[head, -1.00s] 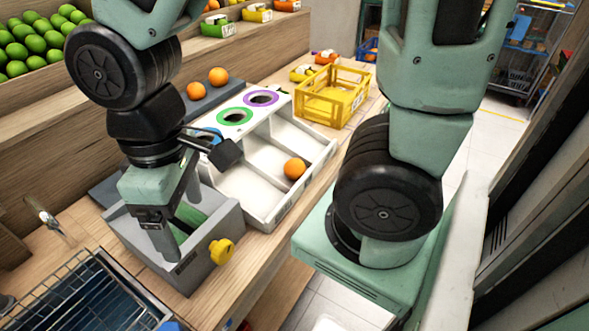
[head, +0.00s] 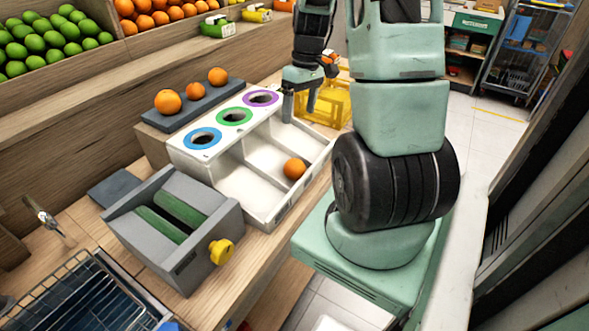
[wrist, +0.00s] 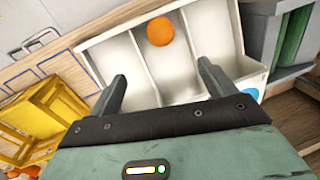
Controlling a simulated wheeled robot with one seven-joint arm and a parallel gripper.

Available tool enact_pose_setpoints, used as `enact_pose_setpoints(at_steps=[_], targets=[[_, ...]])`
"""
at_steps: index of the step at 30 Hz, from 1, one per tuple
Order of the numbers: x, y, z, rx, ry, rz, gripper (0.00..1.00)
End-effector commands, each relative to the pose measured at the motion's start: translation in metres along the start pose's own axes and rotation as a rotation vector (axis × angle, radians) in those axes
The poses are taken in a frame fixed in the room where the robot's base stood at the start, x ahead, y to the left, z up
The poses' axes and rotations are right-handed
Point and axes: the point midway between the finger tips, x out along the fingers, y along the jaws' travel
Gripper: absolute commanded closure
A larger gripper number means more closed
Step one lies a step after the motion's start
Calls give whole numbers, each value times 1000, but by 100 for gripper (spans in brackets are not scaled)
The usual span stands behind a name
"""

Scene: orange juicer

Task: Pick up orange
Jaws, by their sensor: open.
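An orange (head: 294,169) lies in the middle compartment of the white sorter box (head: 262,223), near its front. The same orange (wrist: 160,31) shows at the top of the wrist view, beyond my fingertips. My gripper (head: 299,105) is above the far right end of the box, fingers pointing down, open and empty. In the wrist view my gripper's two fingers (wrist: 161,72) stand wide apart over the box, with the orange ahead of them. Three more oranges, one of them here (head: 167,102), sit in a row on the dark grey rack (head: 195,114) behind the box.
A grey juicer (head: 185,262) with green rollers and a yellow knob stands left of the box. A yellow crate (head: 327,108) stands at its right end. A wire-rack sink (head: 75,300) is at the front left. Fruit bins line the back.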

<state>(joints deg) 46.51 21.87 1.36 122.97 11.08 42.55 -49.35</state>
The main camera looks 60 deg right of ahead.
Motion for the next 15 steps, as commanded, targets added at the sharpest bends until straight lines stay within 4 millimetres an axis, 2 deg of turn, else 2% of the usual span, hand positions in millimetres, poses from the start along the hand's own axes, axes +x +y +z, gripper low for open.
enact_pose_setpoints(at_steps=[9, 15], targets=[[65, -3, 2, 0, -7, -6, 17], [98, -3, 2, 0, -5, -4, 17]])
